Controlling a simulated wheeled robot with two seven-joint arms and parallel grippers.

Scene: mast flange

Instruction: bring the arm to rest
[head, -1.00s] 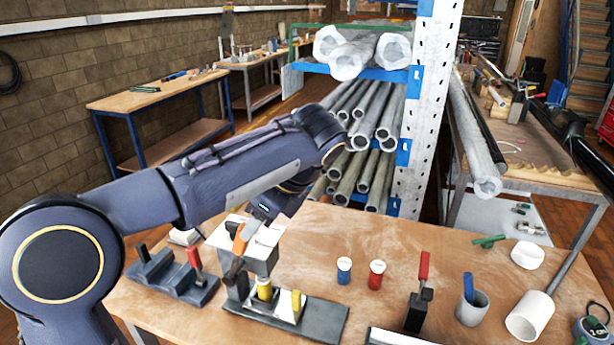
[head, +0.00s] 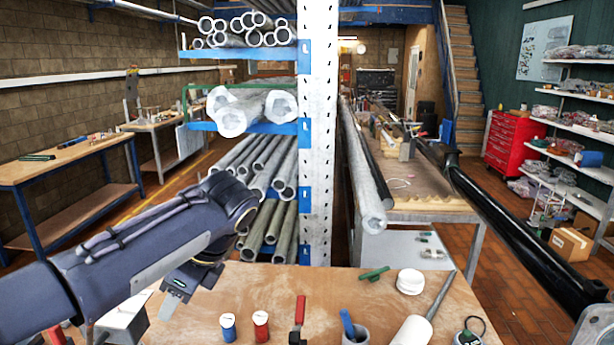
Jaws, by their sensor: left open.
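My left arm (head: 140,255) comes in from the left edge and reaches over the left part of the wooden workbench (head: 285,295). My left gripper (head: 170,308) hangs below its wrist, pointing down, above a pale block (head: 125,318) at the bench's left. The jaws are open as far as they show; I see nothing held between them. The fingertips are small and partly merge with the things behind. My right gripper is not in view.
A pipe rack (head: 318,130) rises behind. A long black mast (head: 520,235) slants across the right.

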